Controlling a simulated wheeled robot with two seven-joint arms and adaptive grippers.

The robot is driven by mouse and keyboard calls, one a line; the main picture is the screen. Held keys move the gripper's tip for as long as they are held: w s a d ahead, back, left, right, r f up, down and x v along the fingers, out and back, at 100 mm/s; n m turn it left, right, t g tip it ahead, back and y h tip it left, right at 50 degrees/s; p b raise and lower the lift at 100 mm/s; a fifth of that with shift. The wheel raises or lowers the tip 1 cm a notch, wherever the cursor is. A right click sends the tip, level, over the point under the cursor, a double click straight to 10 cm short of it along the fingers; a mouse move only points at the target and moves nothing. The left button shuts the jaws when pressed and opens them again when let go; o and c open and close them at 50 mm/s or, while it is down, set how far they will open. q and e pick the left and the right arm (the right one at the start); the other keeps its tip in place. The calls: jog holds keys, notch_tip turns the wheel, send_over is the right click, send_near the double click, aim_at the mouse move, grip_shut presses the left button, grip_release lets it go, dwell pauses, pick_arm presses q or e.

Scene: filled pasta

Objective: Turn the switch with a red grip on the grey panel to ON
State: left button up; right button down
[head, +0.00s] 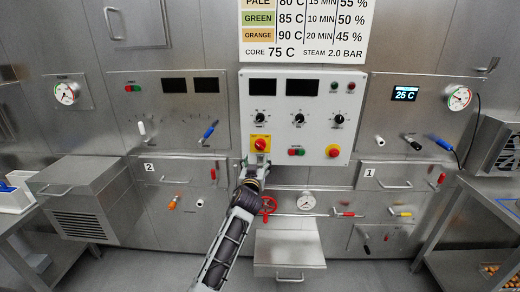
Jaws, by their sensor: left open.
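The light grey panel (315,115) is in the middle of the wall in the head view. A switch with a red grip (260,144) sits on a yellow plate at its lower left. My left gripper (258,160) reaches up from below and is open, with its fingertips just under or at the red grip. I cannot tell whether they touch it. The switch's markings and exact setting are too small to read. My right gripper is not in view.
A red mushroom button (334,150) and a green-red button pair (296,152) are on the same panel, right of the switch. Black knobs (299,119) are above. A red valve wheel (268,206) is below, close to my left arm. A steel box (290,247) juts out beneath.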

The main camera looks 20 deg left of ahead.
pick_arm(q)
jog(key=shift+a+f+n, duration=0.15)
jog(key=shift+f+n, duration=0.1)
jog(key=shift+n, duration=0.75)
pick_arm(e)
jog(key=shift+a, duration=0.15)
pick_arm(q)
jog(key=shift+w, duration=0.1)
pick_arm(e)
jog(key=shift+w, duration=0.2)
